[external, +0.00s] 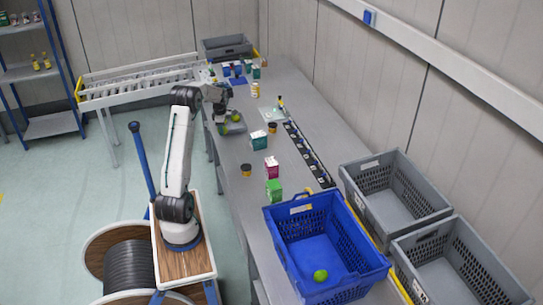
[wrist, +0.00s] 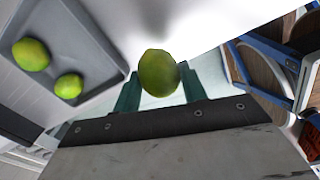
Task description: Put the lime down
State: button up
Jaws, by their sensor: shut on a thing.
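My gripper (wrist: 160,85) is shut on a green lime (wrist: 157,73), which sits between the two teal fingertips in the wrist view. In the external view my gripper (external: 221,118) hangs at the near edge of the grey table, beside a small grey tray (external: 239,128). The tray also shows in the wrist view (wrist: 84,35), with two limes in it, one (wrist: 30,54) and another (wrist: 69,86). The held lime is apart from them and outside the tray's rim in the wrist view. Another lime (external: 320,275) lies in the blue crate.
The blue crate (external: 283,213) stands at the table's near end, with two grey crates (external: 365,187) (external: 416,264) to its right. Small boxes (external: 258,140) and jars (external: 246,170) stand along the table. A roller conveyor (external: 140,86) is behind.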

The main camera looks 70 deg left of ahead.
notch_tip(320, 180, up, 22)
jog(key=r, duration=0.1)
jog(key=w+d+m, duration=0.5)
jog(key=w+d, duration=1.5)
jog(key=w, duration=0.2)
jog(key=w+d+m, duration=0.2)
jog(key=w+d, duration=0.3)
jog(key=d, duration=0.8)
jog(key=w+d+m, duration=0.2)
jog(key=w+d, duration=0.3)
jog(key=d, duration=0.8)
jog(key=m, duration=0.8)
send_over(324, 265)
notch_tip(324, 265, down, 29)
jog(key=shift+r, duration=0.15)
